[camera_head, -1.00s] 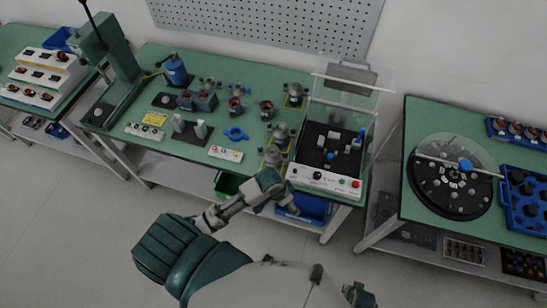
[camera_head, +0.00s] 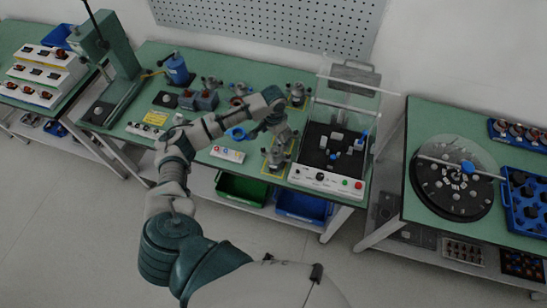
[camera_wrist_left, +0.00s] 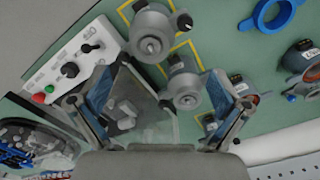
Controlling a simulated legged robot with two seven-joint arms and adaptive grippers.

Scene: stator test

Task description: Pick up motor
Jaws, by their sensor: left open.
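My left gripper (camera_head: 284,130) is over the right part of the green bench, above the row of grey motors. In the left wrist view the left gripper (camera_wrist_left: 165,88) is open, with a finger on each side. A round grey motor with a shaft (camera_wrist_left: 183,80) shows between the fingers, nearer the right one. A second grey motor (camera_wrist_left: 152,32) stands beyond it, by a yellow outline. In the head view one motor (camera_head: 276,155) stands in front of the gripper and another (camera_head: 296,92) behind it. My right gripper is not in view.
A test box with a raised clear lid (camera_head: 325,178) stands right of the motors. A blue ring (camera_head: 236,134) lies to the left. A green bin (camera_head: 242,188) and a blue bin (camera_head: 304,206) sit below. A press (camera_head: 115,65) stands at the bench's left.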

